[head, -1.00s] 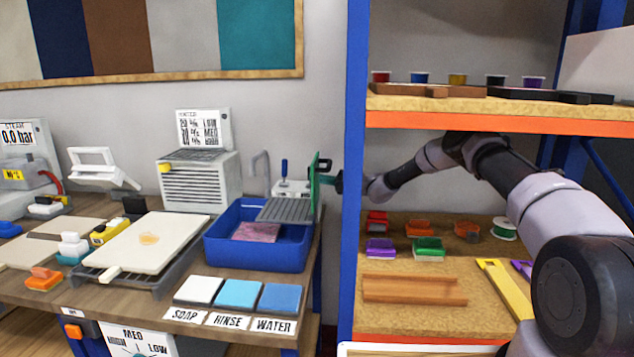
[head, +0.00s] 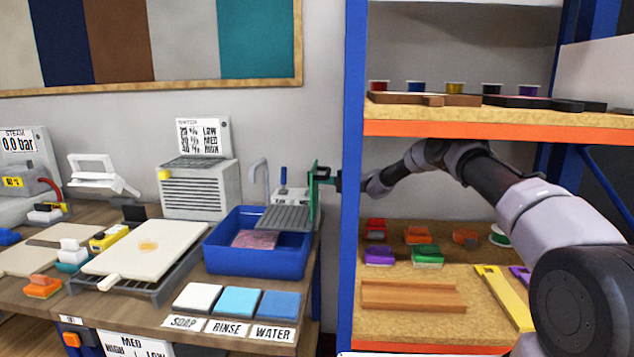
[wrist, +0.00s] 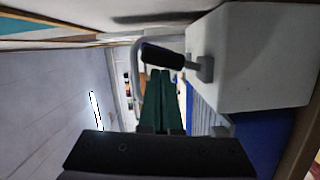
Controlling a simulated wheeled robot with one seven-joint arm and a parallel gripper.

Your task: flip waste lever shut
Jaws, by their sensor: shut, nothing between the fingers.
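The waste lever (head: 283,178) has a dark blue handle and stands upright on a white block (head: 291,194) behind the blue tub. In the wrist view the lever's dark handle (wrist: 163,55) sits on a grey pivot at the white block (wrist: 250,60), with the picture turned on its side. My gripper (head: 314,190) is at the tub's right end, right of the lever. Its green fingers (wrist: 160,73) are shut and empty. Their tips appear close to the handle in the wrist view; whether they touch it I cannot tell.
The blue tub (head: 255,262) holds a pink piece and a grey ribbed board (head: 284,217). A grey tap (head: 259,175) stands left of the lever. A blue shelf post (head: 352,200) stands close to my arm, with loaded shelves (head: 480,115) at right.

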